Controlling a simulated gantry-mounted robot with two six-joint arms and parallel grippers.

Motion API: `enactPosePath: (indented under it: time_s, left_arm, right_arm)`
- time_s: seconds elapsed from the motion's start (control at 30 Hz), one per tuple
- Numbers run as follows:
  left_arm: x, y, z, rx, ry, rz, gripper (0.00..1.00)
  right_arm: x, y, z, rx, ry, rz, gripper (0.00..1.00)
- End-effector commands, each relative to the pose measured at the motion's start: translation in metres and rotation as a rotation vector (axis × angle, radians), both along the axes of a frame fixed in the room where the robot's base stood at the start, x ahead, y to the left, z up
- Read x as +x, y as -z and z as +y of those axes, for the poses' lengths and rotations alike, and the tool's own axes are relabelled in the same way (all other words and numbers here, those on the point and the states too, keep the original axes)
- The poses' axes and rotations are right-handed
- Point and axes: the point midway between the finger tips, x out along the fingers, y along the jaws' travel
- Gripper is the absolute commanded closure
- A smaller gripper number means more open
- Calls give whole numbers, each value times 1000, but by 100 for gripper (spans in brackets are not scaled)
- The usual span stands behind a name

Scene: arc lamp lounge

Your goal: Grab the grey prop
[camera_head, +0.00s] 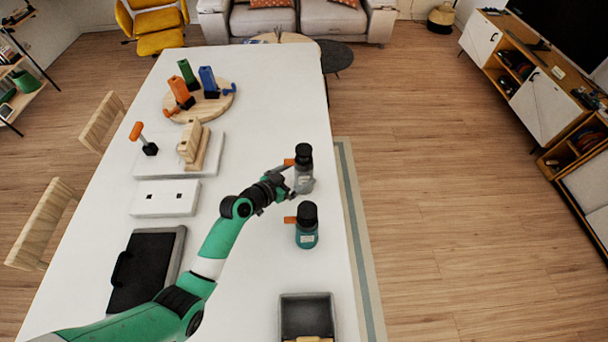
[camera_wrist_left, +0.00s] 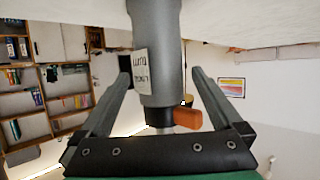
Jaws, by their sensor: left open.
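The grey prop (camera_head: 304,183) is an upright grey bottle with a black top and an orange nozzle pointing left. It stands on the white table near its right edge. My left gripper (camera_head: 292,183) is at it, and its fingers are open. In the left wrist view the grey bottle (camera_wrist_left: 167,68) appears upside down between the two spread fingers, with a white label on its side. Gaps show on both sides of it there. My right gripper is not in view.
A similar teal bottle (camera_head: 307,236) stands close in front of the grey one. A grey bin (camera_head: 285,316) is at the front right. A black tray (camera_head: 144,270), white boxes and a round wooden board (camera_head: 213,106) with coloured props lie to the left and back.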

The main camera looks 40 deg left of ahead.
Motion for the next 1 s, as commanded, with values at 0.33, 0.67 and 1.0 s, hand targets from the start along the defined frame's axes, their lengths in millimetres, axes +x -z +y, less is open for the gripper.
enactPosePath:
  time_s: [0.33,0.67,1.0]
  left_arm:
    - [13,6,0,0,0,0,0]
    - [13,5,0,0,0,0,59]
    - [13,5,0,0,0,-1,100]
  right_arm:
    - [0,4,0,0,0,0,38]
    - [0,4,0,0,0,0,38]
    - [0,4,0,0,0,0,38]
